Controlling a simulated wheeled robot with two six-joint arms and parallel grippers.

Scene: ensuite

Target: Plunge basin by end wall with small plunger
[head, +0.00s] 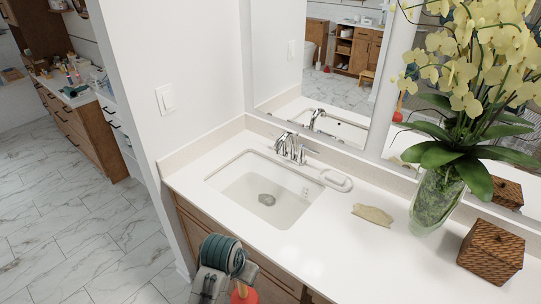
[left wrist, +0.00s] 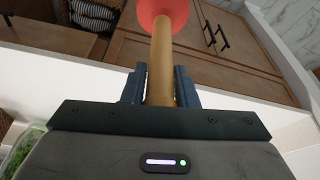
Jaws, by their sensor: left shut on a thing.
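The white basin (head: 240,185) is sunk in the counter beside the end wall (head: 175,60), with a grey drain (head: 266,199) at its bottom and a chrome faucet (head: 290,148) behind it. The small plunger has a red cup and a wooden handle (left wrist: 162,65). My left gripper (left wrist: 160,88) is shut on the handle, and the red cup (left wrist: 163,12) shows beyond the fingers. In the head view, part of the red cup (head: 245,294) shows at the bottom edge, in front of the counter and below its top, apart from the basin. My right gripper is not in view.
A soap dish (head: 337,180) and a tan flat object (head: 373,214) lie right of the basin. A glass vase of yellow flowers (head: 437,200) and a woven box (head: 490,250) stand farther right. A mirror (head: 325,60) rises behind the counter. Open tiled floor (head: 70,230) is at left.

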